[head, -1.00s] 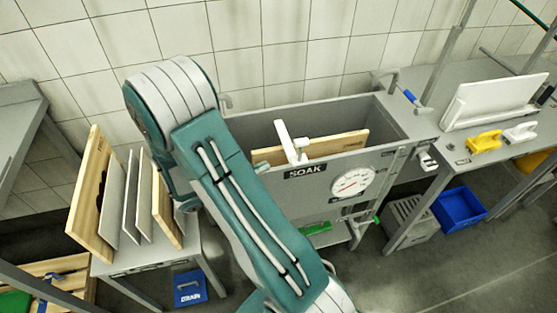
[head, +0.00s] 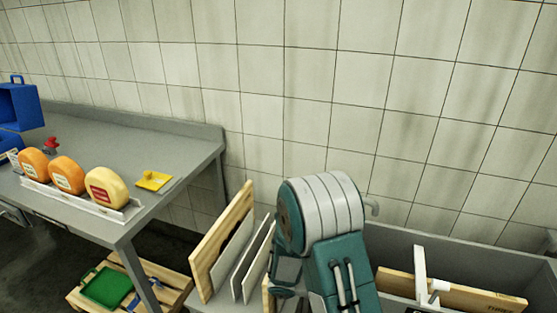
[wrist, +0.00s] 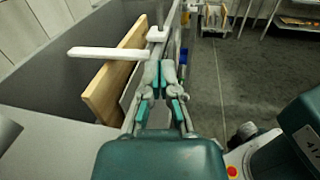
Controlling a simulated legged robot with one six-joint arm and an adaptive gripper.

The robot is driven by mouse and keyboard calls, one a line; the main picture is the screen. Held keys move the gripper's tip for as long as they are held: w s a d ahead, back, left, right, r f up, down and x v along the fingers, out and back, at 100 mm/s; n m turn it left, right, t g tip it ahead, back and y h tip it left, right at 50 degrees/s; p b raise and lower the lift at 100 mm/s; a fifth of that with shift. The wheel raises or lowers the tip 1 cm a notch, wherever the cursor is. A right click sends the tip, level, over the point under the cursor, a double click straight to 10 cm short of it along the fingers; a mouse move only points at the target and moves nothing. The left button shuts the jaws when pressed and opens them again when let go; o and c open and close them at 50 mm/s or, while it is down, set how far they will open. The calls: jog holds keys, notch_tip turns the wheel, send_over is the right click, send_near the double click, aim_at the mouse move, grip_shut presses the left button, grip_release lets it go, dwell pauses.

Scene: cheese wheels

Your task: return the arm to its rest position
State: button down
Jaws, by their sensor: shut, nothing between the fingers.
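My gripper (wrist: 167,82) shows in the wrist view, its grey and teal fingers shut with nothing between them. It hangs above the rim of the grey soak sink (wrist: 62,62), close to a wooden board (wrist: 112,82) standing in the sink. A white handle-like bar (wrist: 105,53) reaches over the board, left of the fingertips. In the head view my teal and white arm is folded in front of the boards, and my gripper is out of that picture. The sink (head: 450,254) and its board (head: 480,293) show at the lower right there.
Several upright boards (head: 222,240) stand in a rack just left of my arm. A grey table (head: 110,150) at the left holds cheese wheels (head: 66,175) and a yellow item (head: 154,181). A green tray (head: 106,287) lies low on a pallet. The tiled wall closes the back.

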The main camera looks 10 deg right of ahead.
jog(key=s+a+r+m+t+y, duration=0.5)
jog(key=a+r+m+t+y, duration=0.1)
jog(key=a+r+m+y, duration=0.1)
jog(key=s+a+r+m+t+y, duration=0.4)
jog(key=a+r+m+t+y, duration=0.2)
jog(key=r+y, duration=0.3)
jog(key=shift+s+a+r+m+y, duration=0.4)
jog(key=shift+a+r, duration=0.15)
jog(key=shift+r, duration=0.35)
jog(key=shift+d, duration=0.1)
